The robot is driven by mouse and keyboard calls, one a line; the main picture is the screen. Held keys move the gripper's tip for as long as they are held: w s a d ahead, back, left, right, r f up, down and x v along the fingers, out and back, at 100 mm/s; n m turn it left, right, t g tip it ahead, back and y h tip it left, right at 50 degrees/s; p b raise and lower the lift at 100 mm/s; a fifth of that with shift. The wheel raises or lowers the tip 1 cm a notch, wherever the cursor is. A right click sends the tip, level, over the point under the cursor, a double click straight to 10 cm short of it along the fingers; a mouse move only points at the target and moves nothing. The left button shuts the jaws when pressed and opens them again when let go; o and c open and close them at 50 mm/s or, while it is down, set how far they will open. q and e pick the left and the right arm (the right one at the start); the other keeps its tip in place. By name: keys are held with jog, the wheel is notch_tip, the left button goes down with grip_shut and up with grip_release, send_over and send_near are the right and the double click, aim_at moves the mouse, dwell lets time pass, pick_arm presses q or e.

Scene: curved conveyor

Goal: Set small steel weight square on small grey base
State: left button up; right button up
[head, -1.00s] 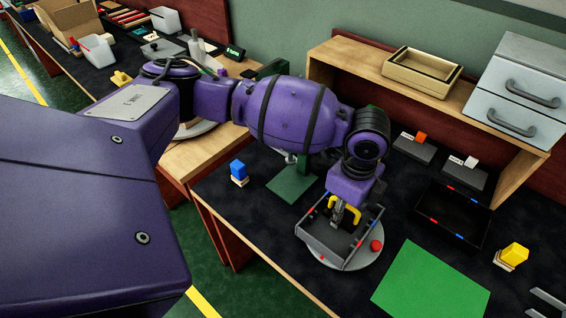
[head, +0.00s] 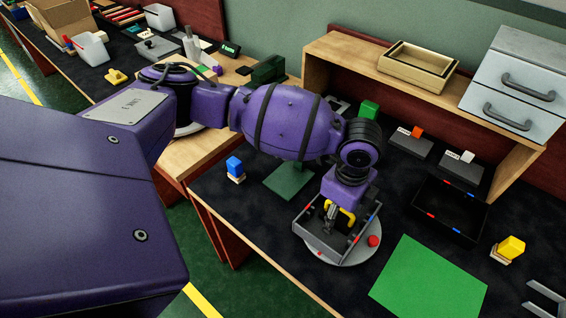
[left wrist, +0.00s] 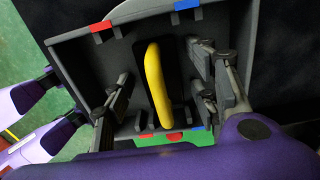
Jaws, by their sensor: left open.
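I cannot pick out the small steel weight with certainty. A dark piece with a yellow handle (head: 348,214) stands in a grey open tray (head: 313,241). The handle (left wrist: 155,82) and tray (left wrist: 75,58) also show in the left wrist view. My left gripper (head: 338,212) reaches down into the tray. Its fingers (left wrist: 160,92) are apart, one pair on each side of the handle, with gaps visible. Two low grey bases (head: 409,146) (head: 463,176) stand under the shelf, with an orange and a white piece. My right gripper (head: 543,299) shows as two separated fingertips at the lower right edge.
The tray rests on a round grey plate (head: 357,258) beside a red button (head: 373,241). A black tray (head: 452,209), a green mat (head: 428,282), a yellow block (head: 511,247) and a blue block (head: 234,165) surround it. A wooden shelf (head: 395,88) stands behind.

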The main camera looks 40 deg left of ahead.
pick_arm(q)
jog(key=shift+w+r, duration=0.1)
jog(key=shift+r, duration=0.1)
notch_tip(320, 180, up, 11)
jog(key=shift+f+p, duration=0.1)
jog(key=shift+p, duration=0.5)
jog(key=shift+r, duration=0.65)
